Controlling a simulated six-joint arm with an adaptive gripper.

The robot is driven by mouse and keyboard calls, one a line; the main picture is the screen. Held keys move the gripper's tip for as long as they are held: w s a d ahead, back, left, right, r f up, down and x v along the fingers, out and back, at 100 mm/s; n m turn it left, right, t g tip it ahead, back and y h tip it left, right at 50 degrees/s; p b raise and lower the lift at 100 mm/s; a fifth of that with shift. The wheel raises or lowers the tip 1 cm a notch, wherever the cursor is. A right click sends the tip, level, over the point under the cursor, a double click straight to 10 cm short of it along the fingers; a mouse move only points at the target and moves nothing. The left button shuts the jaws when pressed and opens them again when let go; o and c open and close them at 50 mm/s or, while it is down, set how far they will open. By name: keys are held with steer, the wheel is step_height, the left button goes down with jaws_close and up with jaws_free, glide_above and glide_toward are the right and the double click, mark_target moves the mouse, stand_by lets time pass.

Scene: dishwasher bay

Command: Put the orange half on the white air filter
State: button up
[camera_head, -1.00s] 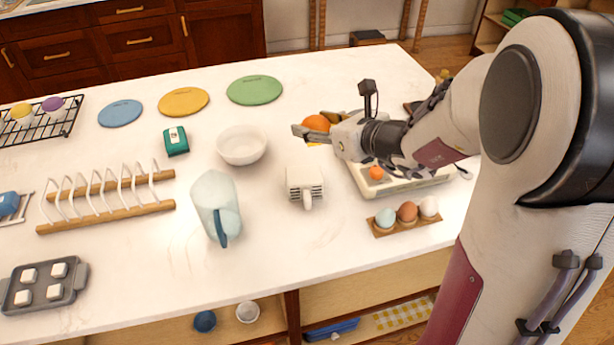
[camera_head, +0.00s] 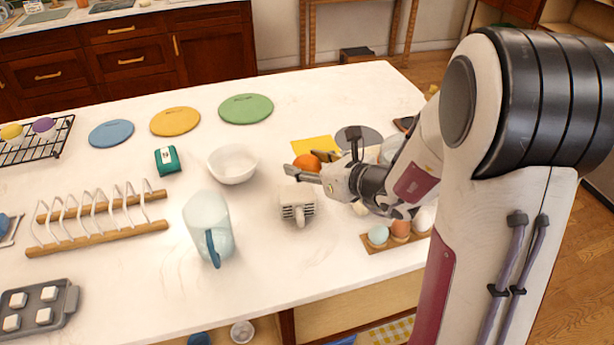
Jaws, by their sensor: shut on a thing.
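The orange half (camera_head: 306,162) is between the fingertips of my gripper (camera_head: 316,168), above the counter right of the white bowl. Its cut face cannot be made out. My gripper is shut on it, with the arm reaching in from the right. I cannot tell the exact height of the orange half above the counter.
A white bowl (camera_head: 232,165) and a pale blue pitcher (camera_head: 207,228) stand left of the filter. An egg holder (camera_head: 378,246) is at its right. A yellow cloth (camera_head: 313,146) and grey disc (camera_head: 360,138) lie behind. The counter in front of the filter is clear.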

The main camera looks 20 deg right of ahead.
mark_target(307, 186)
steer(key=shift+f, duration=2.05)
steer(key=shift+f, duration=0.1)
steer(key=o, duration=1.2)
steer(key=shift+c, duration=0.2)
steer(key=v, duration=0.7)
steer(key=shift+s+r, duration=0.15)
steer(key=shift+r, duration=0.1)
